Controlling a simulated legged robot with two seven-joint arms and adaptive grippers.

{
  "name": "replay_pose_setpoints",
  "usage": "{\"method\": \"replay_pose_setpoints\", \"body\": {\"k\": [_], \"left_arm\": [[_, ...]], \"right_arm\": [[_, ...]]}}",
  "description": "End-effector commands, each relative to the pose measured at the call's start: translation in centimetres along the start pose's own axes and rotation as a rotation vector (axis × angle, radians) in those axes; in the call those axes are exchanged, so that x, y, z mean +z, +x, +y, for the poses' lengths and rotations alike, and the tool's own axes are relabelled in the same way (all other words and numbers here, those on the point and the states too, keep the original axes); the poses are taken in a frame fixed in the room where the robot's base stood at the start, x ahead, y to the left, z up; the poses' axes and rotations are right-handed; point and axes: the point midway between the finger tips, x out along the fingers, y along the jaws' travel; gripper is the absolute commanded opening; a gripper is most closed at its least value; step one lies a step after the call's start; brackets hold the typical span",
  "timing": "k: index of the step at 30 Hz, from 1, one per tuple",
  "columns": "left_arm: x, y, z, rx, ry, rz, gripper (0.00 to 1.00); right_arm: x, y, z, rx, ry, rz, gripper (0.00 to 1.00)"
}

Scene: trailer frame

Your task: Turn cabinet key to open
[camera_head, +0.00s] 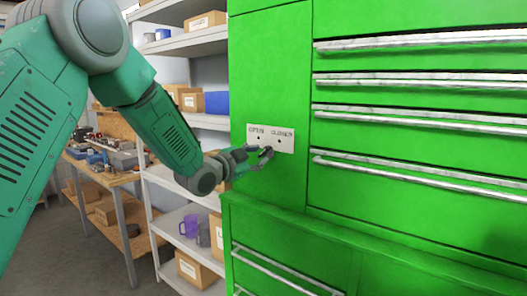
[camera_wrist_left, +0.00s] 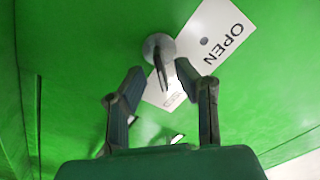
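The green cabinet (camera_head: 269,70) bears a white label plate (camera_head: 286,147) with two words and two dark dots. In the left wrist view the plate (camera_wrist_left: 190,37) reads OPEN at one end. The key (camera_wrist_left: 159,68) stands out from a round grey lock (camera_wrist_left: 157,46) that overlaps the plate. My left gripper (camera_head: 266,153) is at the plate in the head view, where its fingers hide the key. In the left wrist view its fingertips (camera_wrist_left: 160,74) are apart, one on each side of the key, with gaps showing. My right gripper is not in view.
Drawers with long metal handles (camera_head: 420,80) fill the cabinet's right side. A lower green section (camera_head: 300,240) juts out below the plate. White shelves (camera_head: 205,122) with boxes stand left of the cabinet, and a workbench (camera_head: 110,178) is behind my left arm.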

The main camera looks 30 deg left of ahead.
Motion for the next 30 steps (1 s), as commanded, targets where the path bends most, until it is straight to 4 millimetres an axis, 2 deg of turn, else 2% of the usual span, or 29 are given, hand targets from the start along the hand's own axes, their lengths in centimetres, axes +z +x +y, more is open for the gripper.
{"method": "replay_pose_setpoints", "body": {"k": [6, 16, 17, 18, 19, 30], "left_arm": [[-0.1, 2.2, 0.0, 0.000, 0.000, -0.001, 0.28], [-0.3, 2.5, 0.2, 0.001, 0.002, -0.001, 0.28], [-0.2, 2.5, 0.1, 0.000, 0.002, -0.001, 0.21], [-0.2, 2.5, 0.1, 0.000, 0.001, -0.001, 0.07], [-0.1, 2.5, 0.1, 0.000, 0.001, -0.001, 0.00], [0.2, 2.5, 0.2, 0.004, -0.019, -0.006, 0.00]], "right_arm": [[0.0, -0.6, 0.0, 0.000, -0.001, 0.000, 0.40], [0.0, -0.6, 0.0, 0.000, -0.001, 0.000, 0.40], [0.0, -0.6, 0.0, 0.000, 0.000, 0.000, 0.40], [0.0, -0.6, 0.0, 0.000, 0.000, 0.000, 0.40], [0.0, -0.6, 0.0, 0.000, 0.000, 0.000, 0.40], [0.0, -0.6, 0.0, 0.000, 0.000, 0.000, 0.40]]}}
